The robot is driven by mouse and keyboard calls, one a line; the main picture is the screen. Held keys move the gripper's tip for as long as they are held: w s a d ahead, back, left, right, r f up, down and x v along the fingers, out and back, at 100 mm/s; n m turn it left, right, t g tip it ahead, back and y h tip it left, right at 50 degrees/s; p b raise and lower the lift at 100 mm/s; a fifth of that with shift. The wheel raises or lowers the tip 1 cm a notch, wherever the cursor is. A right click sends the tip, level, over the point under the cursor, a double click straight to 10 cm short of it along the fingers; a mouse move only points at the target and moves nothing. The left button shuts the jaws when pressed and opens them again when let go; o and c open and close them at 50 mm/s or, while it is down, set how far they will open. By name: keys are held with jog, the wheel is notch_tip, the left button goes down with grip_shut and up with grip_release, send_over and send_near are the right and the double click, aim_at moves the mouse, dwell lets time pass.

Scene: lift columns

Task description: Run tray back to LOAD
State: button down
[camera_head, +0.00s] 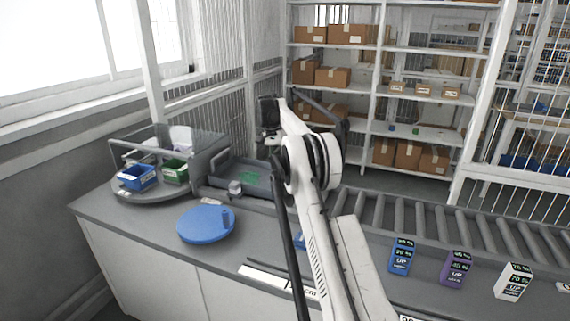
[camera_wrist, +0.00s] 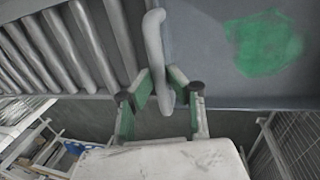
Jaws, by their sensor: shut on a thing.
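A grey tray-like surface (camera_head: 228,170) with a green patch lies at the back of the counter in the head view. The green patch and grey floor (camera_wrist: 205,55) fill the right of the wrist view. A grey bar handle (camera_wrist: 154,38) stands at the edge of that surface. My gripper (camera_wrist: 163,92) is shut on this handle, with a green-padded finger on each side. In the head view my arm hides the gripper and handle. No LOAD marking is readable.
A roller conveyor (camera_head: 410,216) runs along the right; its rollers also fill the left of the wrist view. Blue (camera_head: 402,256), purple (camera_head: 456,267) and white (camera_head: 513,281) labelled blocks stand in front. A blue disc (camera_head: 205,225) and a round carousel (camera_head: 150,190) with bins occupy the left.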

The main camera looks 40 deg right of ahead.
jog(key=shift+w+a+r, duration=0.15)
jog(key=shift+w+a, duration=0.1)
jog(key=shift+w, duration=0.4)
jog(key=c, duration=1.7)
grip_release()
jog(key=shift+w+a, duration=0.1)
jog(key=shift+a, duration=0.05)
